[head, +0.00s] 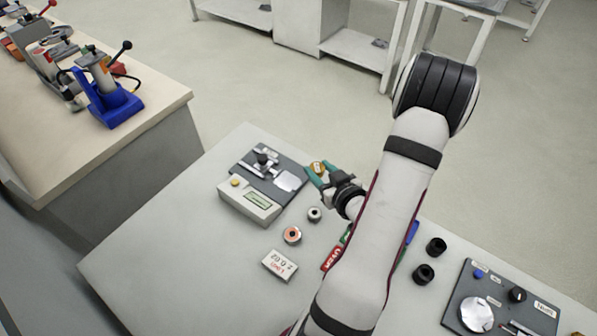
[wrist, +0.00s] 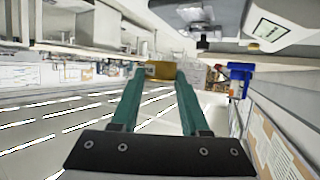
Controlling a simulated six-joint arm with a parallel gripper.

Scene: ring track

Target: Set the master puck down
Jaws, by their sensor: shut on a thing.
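My gripper (head: 317,176) is at the far side of the table, right of the grey gauge fixture. Its green fingers are shut on a small brass-coloured puck, which I take as the master puck (head: 317,167). In the wrist view, the puck (wrist: 160,70) sits between the two fingertips (wrist: 160,76). The gauge fixture has a dark base plate (head: 262,192) and a light box with a small display (head: 249,202). From these views I cannot tell whether the puck is touching a surface.
A grey ring (head: 314,213), an orange-faced ring (head: 292,235) and a white card (head: 280,264) lie in front of the fixture. A red labelled block (head: 331,258) is beside my arm. Black cylinders (head: 436,247) and a dial panel (head: 500,305) are at right. The table's left front is clear.

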